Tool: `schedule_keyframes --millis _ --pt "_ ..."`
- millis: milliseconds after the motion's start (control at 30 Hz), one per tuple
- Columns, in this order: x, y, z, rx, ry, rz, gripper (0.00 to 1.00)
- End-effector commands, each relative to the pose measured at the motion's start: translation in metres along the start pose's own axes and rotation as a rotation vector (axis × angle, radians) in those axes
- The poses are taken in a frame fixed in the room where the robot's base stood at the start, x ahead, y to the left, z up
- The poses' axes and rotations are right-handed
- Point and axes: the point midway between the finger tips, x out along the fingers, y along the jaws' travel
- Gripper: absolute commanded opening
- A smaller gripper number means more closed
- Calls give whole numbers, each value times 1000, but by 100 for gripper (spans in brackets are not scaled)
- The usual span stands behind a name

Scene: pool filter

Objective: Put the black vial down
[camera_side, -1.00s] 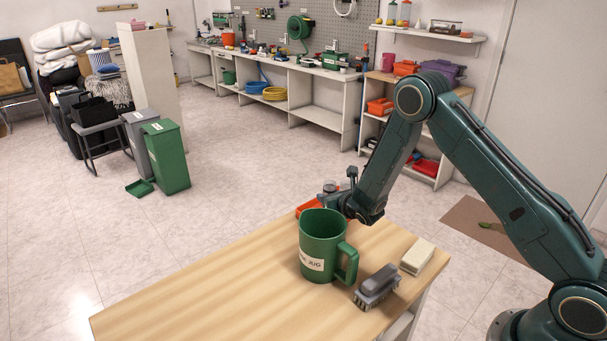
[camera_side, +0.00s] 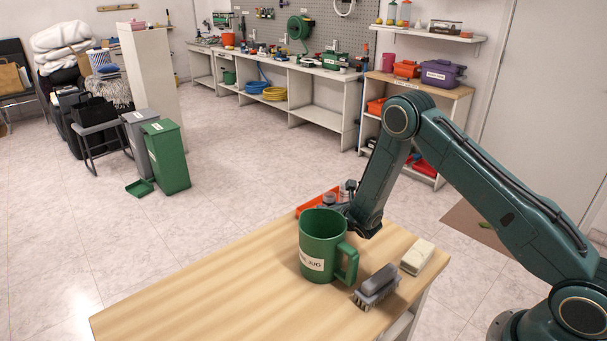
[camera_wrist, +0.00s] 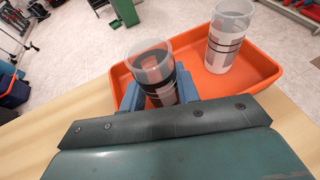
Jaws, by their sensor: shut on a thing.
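The black vial (camera_wrist: 157,77), a clear cup-like tube with dark contents and a pale patterned label, is between the blue-grey fingers of my gripper (camera_wrist: 160,92) in the wrist view. My gripper is shut on it. The vial looks roughly upright at the near side of the orange tray (camera_wrist: 262,80); its base is hidden, so I cannot tell whether it touches anything. In the side view my gripper (camera_side: 338,204) is low at the tray (camera_side: 312,204), behind the green jug.
A second vial (camera_wrist: 229,38), with a pale lower part, stands in the tray to the right. In the side view the green jug (camera_side: 318,240), a grey brush (camera_side: 377,285) and a cream block (camera_side: 418,256) are on the wooden table (camera_side: 215,295). The table's left part is clear.

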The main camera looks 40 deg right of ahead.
Motion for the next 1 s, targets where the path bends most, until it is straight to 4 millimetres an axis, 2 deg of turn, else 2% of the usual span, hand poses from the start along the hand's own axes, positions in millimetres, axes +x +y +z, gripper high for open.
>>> schedule_keyframes --millis 733,767,800,867,1000 --pt "3 0 -7 -1 -1 0 8" --pt "3 0 -7 -1 -1 0 37" --pt "3 0 -7 -1 -1 0 45" --pt "3 0 -7 0 -1 0 57" --pt "3 0 -7 0 -1 0 57"
